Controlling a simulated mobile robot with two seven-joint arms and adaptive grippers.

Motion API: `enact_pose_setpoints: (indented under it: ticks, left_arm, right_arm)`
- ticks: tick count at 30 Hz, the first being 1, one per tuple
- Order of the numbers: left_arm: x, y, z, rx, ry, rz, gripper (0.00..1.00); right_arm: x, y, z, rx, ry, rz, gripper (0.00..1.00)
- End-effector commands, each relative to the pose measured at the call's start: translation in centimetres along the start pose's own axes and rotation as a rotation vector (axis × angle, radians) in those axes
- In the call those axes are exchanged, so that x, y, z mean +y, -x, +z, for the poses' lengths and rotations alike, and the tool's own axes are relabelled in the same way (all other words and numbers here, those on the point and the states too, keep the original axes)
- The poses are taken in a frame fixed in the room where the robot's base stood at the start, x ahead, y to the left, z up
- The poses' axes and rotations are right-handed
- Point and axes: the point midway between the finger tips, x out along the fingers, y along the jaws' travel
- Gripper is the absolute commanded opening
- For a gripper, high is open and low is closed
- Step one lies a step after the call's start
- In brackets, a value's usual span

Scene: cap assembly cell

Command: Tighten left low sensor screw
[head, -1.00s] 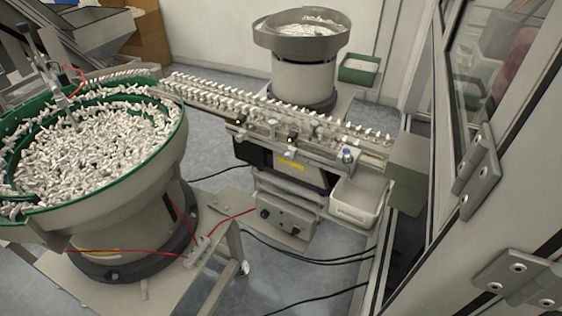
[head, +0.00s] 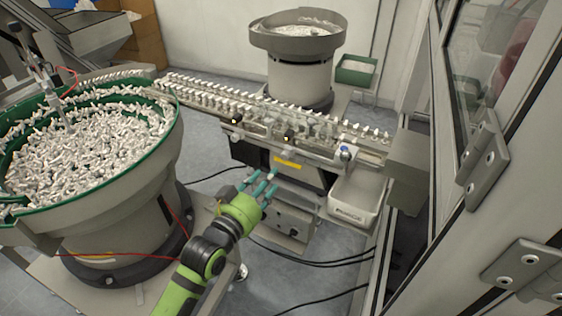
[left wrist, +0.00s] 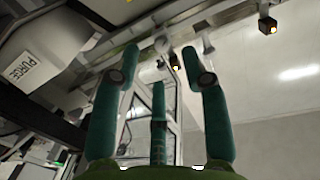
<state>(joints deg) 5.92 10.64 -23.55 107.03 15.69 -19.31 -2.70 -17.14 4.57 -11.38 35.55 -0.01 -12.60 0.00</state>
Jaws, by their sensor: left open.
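Two small dark sensors with yellow lights sit on the front of the feed rail, a left one (head: 236,121) and a right one (head: 287,137). Small pale fittings show by them, but I cannot tell for sure which is the left low screw. My left gripper (head: 264,182) is open and empty, with its teal fingers spread, below and in front of the rail between the sensors. In the left wrist view, its fingers (left wrist: 161,62) point toward the rail. A pale round knob (left wrist: 162,45) shows beyond the fingertips, apart from them. My right gripper is out of view.
A green-rimmed bowl feeder (head: 95,195) full of white parts stands at left. A pale purge bin (head: 352,214) sits under the rail's right end, beside a grey box (head: 408,165). A control box (head: 290,222) is behind my gripper. A hinged door frame (head: 500,200) stands at right.

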Motion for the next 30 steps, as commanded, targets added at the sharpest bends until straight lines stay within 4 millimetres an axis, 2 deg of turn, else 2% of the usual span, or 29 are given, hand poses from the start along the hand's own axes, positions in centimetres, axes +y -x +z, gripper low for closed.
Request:
enact_pose_setpoints:
  ticks: [1, 4, 18, 30]
  left_arm:
    - [0.2, 0.0, -0.8, 0.016, -0.004, 0.007, 0.45]
    - [0.4, -0.5, -1.5, 0.027, -0.004, 0.012, 0.45]
    - [0.5, -6.4, -1.6, 0.025, -0.003, 0.011, 0.45]
    - [0.5, -7.0, -1.5, 0.026, -0.004, 0.011, 0.45]
  right_arm:
    - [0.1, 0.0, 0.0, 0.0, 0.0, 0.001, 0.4]
    - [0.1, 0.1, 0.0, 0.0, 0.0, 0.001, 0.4]
    - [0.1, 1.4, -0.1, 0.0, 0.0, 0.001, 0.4]
    - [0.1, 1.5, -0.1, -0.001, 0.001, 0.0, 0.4]
